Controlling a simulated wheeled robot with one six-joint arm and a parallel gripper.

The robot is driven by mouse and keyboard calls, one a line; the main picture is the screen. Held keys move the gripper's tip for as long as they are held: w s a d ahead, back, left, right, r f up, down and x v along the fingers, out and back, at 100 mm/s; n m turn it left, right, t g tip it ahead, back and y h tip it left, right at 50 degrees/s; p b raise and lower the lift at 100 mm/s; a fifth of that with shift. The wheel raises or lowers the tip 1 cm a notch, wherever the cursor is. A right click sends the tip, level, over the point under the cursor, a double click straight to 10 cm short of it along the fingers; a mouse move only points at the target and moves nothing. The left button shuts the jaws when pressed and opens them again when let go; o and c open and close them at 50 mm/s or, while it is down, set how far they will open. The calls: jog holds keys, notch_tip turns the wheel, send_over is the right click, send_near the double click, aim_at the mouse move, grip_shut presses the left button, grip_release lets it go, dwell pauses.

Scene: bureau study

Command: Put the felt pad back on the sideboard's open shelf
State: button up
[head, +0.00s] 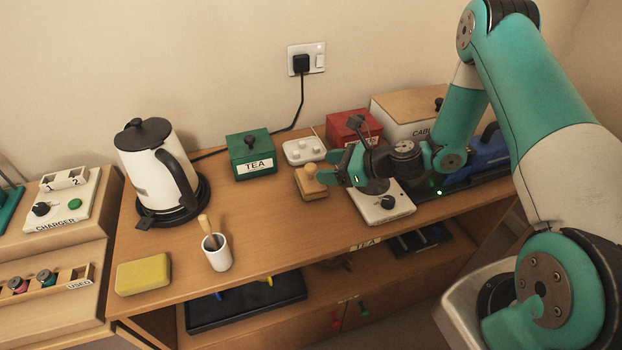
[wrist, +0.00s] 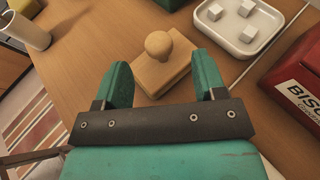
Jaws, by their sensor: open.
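A wooden block with a round knob (head: 311,183) lies on the sideboard top (head: 270,220). It looks like the felt pad, though no felt face shows. In the wrist view the block (wrist: 150,75) lies just beyond my fingers, its knob roughly between the fingertips. My gripper (wrist: 160,62) is open and empty, and I cannot tell its exact height above the block. In the head view my gripper (head: 334,172) is just right of the block. The sideboard's open shelf (head: 325,285) runs below the top, partly hidden by it.
A white dial box (head: 385,207) stands right of the block, under my arm. A white tray of cubes (head: 304,150), green TEA box (head: 250,155) and red box (head: 352,128) stand behind. A black tray (head: 245,305) is on the shelf. A yellow block (head: 143,274) lies front left.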

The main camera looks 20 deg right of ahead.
aim_at(316, 168)
jog(key=p+x, duration=0.1)
jog(key=x, duration=0.4)
jog(key=shift+a, duration=0.1)
jog(key=shift+c, duration=0.4)
jog(key=c, duration=1)
